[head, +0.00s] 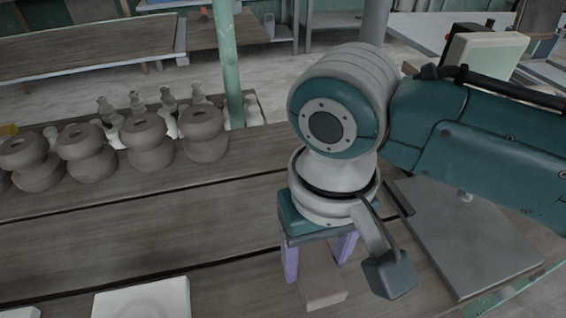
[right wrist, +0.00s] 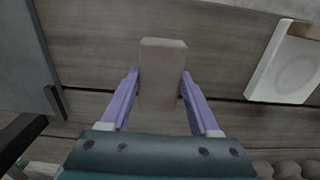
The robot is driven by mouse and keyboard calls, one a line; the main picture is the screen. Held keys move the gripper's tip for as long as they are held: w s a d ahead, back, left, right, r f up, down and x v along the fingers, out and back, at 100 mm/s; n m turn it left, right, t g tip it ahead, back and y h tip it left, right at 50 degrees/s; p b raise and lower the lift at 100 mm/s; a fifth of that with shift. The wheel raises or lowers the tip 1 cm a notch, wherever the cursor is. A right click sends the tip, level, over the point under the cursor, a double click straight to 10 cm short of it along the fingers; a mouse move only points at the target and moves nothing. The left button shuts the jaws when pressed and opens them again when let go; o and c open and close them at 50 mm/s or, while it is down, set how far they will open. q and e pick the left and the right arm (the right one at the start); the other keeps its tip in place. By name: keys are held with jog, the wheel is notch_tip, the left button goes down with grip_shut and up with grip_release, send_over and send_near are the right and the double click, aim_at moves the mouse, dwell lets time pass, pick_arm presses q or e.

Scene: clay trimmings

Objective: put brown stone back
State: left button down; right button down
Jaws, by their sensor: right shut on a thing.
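The brown stone (head: 322,287) is a plain brown-grey block, low over or on the wooden table in the lower middle of the head view. My right gripper (head: 318,262) points down at it, its purple fingers on either side. In the right wrist view the stone (right wrist: 162,75) sits between the two fingertips of the right gripper (right wrist: 160,85), which is shut on it. Whether the stone touches the table is hard to tell. My left gripper is not in view.
Several brown double-bulb clay pots (head: 146,142) stand in a row at the left, with small pale figures behind. A white slab (head: 142,300) lies at the lower left. A grey board (head: 465,235) lies right of the gripper. Bare planks (head: 180,215) lie between pots and slab.

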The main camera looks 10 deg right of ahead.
aim_at(316, 262)
notch_tip(316, 262, down, 3)
jog(key=shift+r+b, duration=0.1)
jog(key=shift+b, duration=0.25)
jog(key=shift+c, duration=0.6)
grip_release()
